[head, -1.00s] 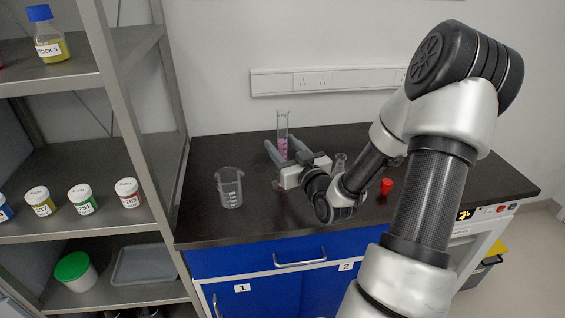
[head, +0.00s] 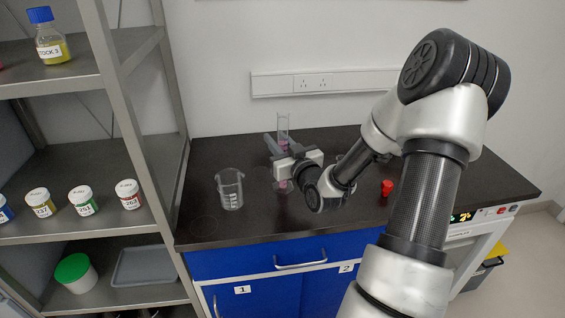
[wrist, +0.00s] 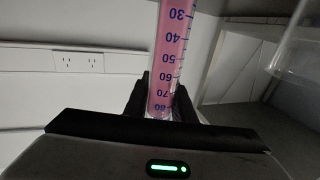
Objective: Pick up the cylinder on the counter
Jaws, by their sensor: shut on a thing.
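The cylinder (head: 283,125) is a tall clear graduated tube with pink liquid. In the head view it stands upright on the counter (head: 240,222), its lower part partly hidden by my gripper. In the wrist view the cylinder (wrist: 171,62) runs up between the two dark fingers, its blue scale numbers upside down. My gripper (head: 276,146) is shut on the cylinder, one finger on each side; it also shows in the wrist view (wrist: 160,100). I cannot tell whether the base still touches the counter.
A glass beaker (head: 229,190) stands left of my gripper. A small red object (head: 387,187) lies to the right, beyond my arm. A metal shelf with jars (head: 82,200) rises at the left. The wall with a socket strip (head: 318,82) is behind the counter.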

